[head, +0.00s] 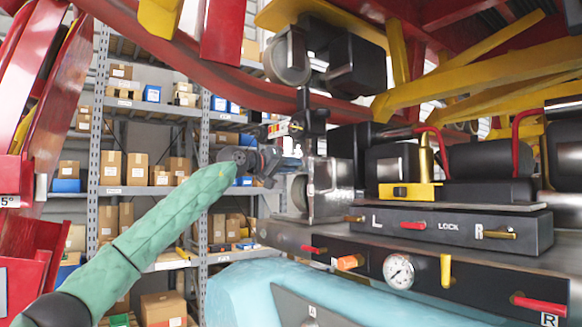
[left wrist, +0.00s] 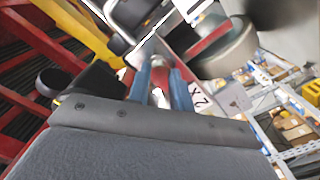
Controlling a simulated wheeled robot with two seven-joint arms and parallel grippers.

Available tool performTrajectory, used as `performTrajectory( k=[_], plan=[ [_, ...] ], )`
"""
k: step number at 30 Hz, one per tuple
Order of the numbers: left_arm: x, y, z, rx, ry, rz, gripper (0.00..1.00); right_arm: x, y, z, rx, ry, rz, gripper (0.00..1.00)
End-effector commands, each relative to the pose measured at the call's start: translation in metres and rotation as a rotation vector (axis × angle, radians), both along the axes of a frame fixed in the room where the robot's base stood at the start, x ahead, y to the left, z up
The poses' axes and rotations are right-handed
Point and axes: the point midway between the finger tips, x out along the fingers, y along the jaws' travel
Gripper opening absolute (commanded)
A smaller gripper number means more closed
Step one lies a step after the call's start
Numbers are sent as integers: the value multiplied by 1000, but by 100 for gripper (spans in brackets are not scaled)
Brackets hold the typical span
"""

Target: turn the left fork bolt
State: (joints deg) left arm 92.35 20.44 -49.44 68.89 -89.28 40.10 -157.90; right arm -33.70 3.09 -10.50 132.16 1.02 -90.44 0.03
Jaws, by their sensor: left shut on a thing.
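My left gripper (head: 291,155) reaches in from the left on the green-sleeved arm, beside the wheel assembly (head: 331,190) at the left end of the coaster car. In the left wrist view its blue fingers (left wrist: 162,88) are closed around a small red piece (left wrist: 160,68), which looks like the left fork bolt. The fingers hide most of it, and its turn angle cannot be told. In the head view the bolt is too small and covered to make out. My right gripper is not in view.
A dark panel marked L, LOCK and R (head: 450,228) stands on the car, with a gauge (head: 398,270) below it. A curved red rail (head: 180,58) and yellow beams (head: 480,75) hang close above. Shelves with boxes (head: 110,190) stand behind.

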Motion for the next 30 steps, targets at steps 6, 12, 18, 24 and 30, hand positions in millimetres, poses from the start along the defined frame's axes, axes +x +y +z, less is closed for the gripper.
performTrajectory(
  k=[6,12,18,24,30],
  plan=[
    [1,0,-2,35,-44,0,0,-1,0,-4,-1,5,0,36],
    [1,0,-2,45,-55,0,0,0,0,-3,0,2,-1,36],
    [1,0,-3,45,-55,0,0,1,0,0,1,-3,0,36],
    [1,0,-3,44,-55,0,41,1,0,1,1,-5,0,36],
    [0,0,-1,43,-55,0,44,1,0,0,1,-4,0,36]
  ],
)
